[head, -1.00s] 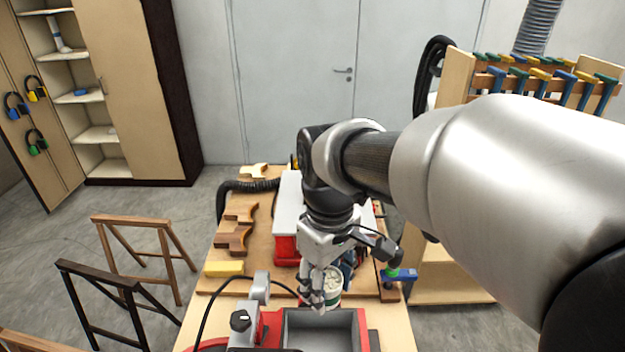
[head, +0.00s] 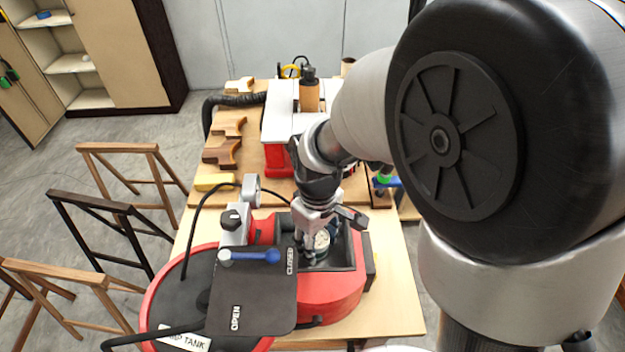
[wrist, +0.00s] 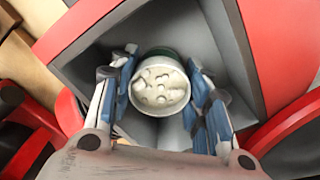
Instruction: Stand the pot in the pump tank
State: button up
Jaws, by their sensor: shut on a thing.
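The pot (head: 322,241), a small round tub with a white rim, green side and lumpy white contents, is between the fingers of my gripper (head: 316,248). In the wrist view the pot (wrist: 160,87) appears roughly upright, with blue-and-grey finger pads on both sides of it. My gripper (wrist: 160,100) is shut on it. The pot is inside the opening of a grey-lined basin in a red housing (head: 330,297); the grey walls (wrist: 105,52) surround it. I cannot tell whether its base touches the floor. A partly covered label ending in "TANK" (head: 184,340) lies on the round dark-topped unit beside it.
A dark plate (head: 250,300) marked OPEN and CLOSED, with a blue lever (head: 250,256) on the CLOSED side, stands close to the basin's left. A black cable loops nearby. Wooden shapes (head: 222,154) and a yellow block (head: 212,182) lie on the bench behind.

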aim_at(318, 237)
jog(key=shift+f, duration=0.4)
jog(key=shift+f, duration=0.1)
jog(key=o, duration=1.1)
notch_tip(318, 237, up, 11)
jog(key=p, duration=0.2)
jog(key=shift+p, duration=0.35)
jog(key=s+d+r+m+t, duration=0.1)
jog(key=s+d+r+m, duration=0.2)
jog(key=s, duration=0.1)
jog(key=s+d+r+m+t, duration=0.2)
jog(key=s+d+r, duration=0.1)
jog(key=s+d, duration=0.1)
jog(key=s+d+r+m+t, duration=0.1)
jog(key=s+d+r+m, duration=0.2)
jog(key=s+d, duration=0.1)
jog(key=shift+s+m+t, duration=0.3)
jog(key=shift+s, duration=0.45)
